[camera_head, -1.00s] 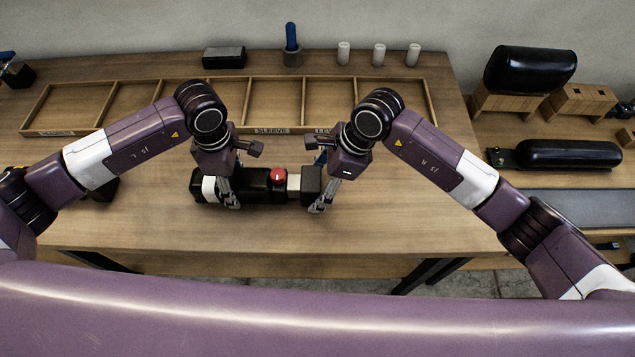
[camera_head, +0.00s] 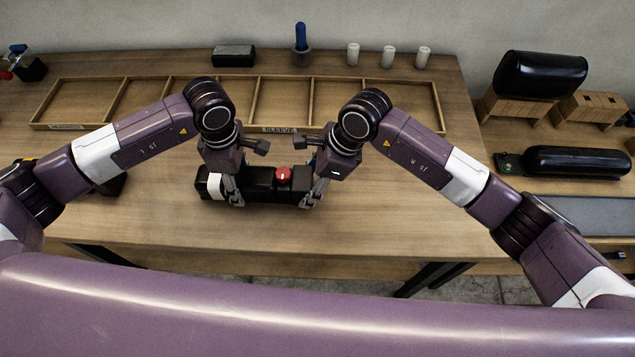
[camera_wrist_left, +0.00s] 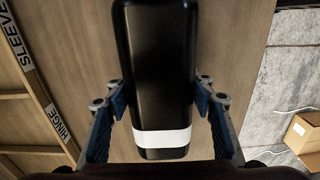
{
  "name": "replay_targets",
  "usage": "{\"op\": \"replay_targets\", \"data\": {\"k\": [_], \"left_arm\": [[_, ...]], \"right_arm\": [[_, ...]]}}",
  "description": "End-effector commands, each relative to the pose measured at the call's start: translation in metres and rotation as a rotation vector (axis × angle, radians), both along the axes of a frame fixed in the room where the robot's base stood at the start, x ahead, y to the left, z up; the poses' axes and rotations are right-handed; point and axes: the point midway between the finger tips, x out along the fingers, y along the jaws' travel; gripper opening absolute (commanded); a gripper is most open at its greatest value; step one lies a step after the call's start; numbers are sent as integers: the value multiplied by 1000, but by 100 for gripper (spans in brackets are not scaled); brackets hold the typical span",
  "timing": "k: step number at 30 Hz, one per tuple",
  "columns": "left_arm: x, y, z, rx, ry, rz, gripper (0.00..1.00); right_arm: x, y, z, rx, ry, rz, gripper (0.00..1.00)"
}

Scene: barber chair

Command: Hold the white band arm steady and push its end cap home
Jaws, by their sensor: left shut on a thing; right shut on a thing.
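The white band arm (camera_head: 258,184) is a long black padded bar lying on the table, with a white band (camera_head: 215,186) near its left end and a red knob (camera_head: 283,175) toward its right. My left gripper (camera_head: 237,201) is shut on the bar just right of the band. The left wrist view shows its blue pads on both sides of the black bar (camera_wrist_left: 160,70), with the white band (camera_wrist_left: 162,138) low in view. My right gripper (camera_head: 309,202) is shut on the black end cap (camera_head: 302,186) at the right end, mostly hidden by the fingers. No pale gap shows there.
A divided wooden tray (camera_head: 284,85) lies behind the arms. A black block (camera_head: 234,56), a blue-handled tool in a cup (camera_head: 301,50) and white cylinders (camera_head: 388,57) stand at the back. Black pads rest on the right-hand bench (camera_head: 570,160). The front tabletop is clear.

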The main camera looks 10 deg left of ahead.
Motion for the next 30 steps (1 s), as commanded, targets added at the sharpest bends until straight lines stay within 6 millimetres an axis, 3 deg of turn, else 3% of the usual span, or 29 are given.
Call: {"op": "replay_targets", "data": {"k": [4, 5, 9, 20, 30], "left_arm": [[0, -4, 0, -9, 0, -3, 3], [0, -4, 0, -10, -1, -3, 3], [0, -4, 0, -10, -1, -3, 3], [0, -3, 0, -8, 0, -2, 3], [0, -3, 0, -6, 0, -2, 3]], "right_arm": [[-2, 3, 0, 7, 1, 1, 8], [-2, 3, 0, 8, 2, 1, 54], [-1, 2, 0, 6, 2, 2, 70], [0, -1, 5, 5, -1, 0, 70], [2, -26, 64, 4, -4, 0, 70]]}}
